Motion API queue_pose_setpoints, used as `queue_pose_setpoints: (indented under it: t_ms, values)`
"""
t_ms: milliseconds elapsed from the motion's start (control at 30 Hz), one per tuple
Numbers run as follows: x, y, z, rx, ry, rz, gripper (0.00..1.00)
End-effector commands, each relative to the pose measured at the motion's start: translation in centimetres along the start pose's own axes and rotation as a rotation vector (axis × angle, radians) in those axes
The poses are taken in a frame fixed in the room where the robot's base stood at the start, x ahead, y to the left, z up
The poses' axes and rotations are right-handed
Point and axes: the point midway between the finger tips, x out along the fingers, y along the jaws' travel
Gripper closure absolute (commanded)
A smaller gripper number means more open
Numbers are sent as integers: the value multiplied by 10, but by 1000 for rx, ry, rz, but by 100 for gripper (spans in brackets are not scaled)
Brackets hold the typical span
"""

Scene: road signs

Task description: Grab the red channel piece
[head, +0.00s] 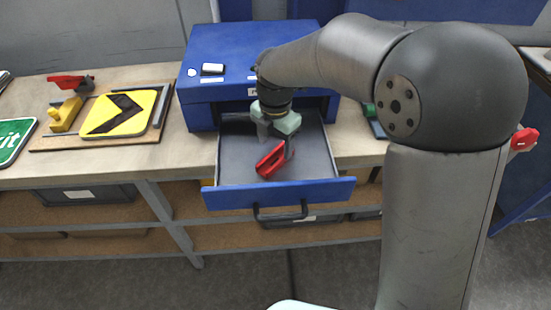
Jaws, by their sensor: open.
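The red channel piece (271,161) lies tilted in the open drawer (233,168) of the blue cabinet, near the drawer's middle. My gripper (275,140) points down into the drawer, just above and behind the red piece. The gripper is open. One finger appears close beside the piece's upper right end; I cannot tell whether it touches. The gripper's body hides part of the drawer's back.
The blue cabinet (215,48) stands on the workbench (120,175) with its drawer pulled out over the front edge. To the left, a yellow arrow sign (143,108) lies on a wooden board beside a yellow-and-red clamp (66,112). A green sign (12,139) lies further left.

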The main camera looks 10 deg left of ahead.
Motion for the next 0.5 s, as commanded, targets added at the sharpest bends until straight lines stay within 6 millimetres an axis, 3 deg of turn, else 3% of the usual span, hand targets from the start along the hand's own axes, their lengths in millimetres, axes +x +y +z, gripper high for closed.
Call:
queue_pose_setpoints:
  t_ms: [233, 500]
  values:
    - [35, -3, -3, -1, 2, -4, 37]
    - [42, -3, -2, 0, 0, -1, 37]
